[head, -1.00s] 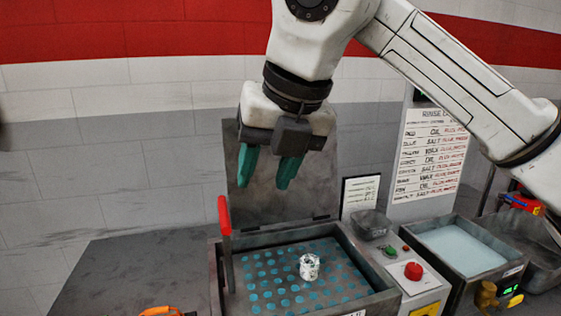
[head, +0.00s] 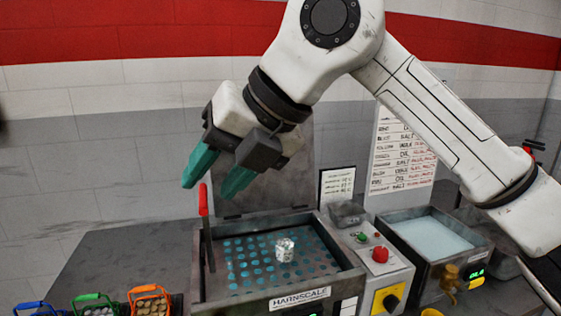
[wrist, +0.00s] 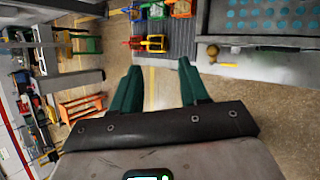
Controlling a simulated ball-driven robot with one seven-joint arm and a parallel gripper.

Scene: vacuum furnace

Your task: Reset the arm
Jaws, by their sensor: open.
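My gripper (head: 218,176) hangs above the open furnace in the head view, tilted with its teal fingers pointing down and to the left. The fingers are apart with nothing between them. In the wrist view my gripper (wrist: 158,85) also shows open and empty, over floor and far-off equipment. The furnace (head: 345,283), labelled Harnscale, has its lid up behind the gripper. A small silvery cylinder (head: 285,250) stands on its perforated teal-dotted floor, well below and apart from the fingers.
A red-handled lever (head: 203,200) stands at the furnace's left edge. A control panel with a red button (head: 380,254) and a bath of pale liquid (head: 430,237) are to the right. Small baskets with blue, green and orange (head: 150,290) handles sit at lower left. A rinse chart (head: 400,160) hangs behind.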

